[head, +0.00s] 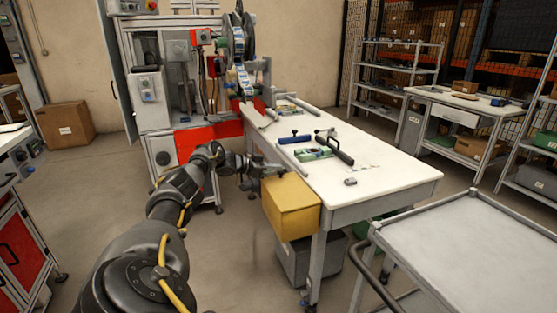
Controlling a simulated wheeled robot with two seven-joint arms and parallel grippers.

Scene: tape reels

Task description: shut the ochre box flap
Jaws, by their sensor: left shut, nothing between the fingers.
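The ochre box (292,218) hangs at the left side of the white worktable, near its front corner. Its top face (292,190) looks like a flat, lighter ochre panel lying level or nearly so. I cannot tell whether a small gap is left under it. My left gripper (276,171) is shut and empty. It is at the far upper edge of the box, close above the top face; I cannot tell whether it touches. My right gripper is not in view.
The white worktable (395,183) holds a black-handled tool (340,151), a green item (312,154) and a blue-handled tool (294,139). A grey bin (305,262) stands under it. A grey cart (480,235) is at the right front. A machine with reels (238,45) stands behind.

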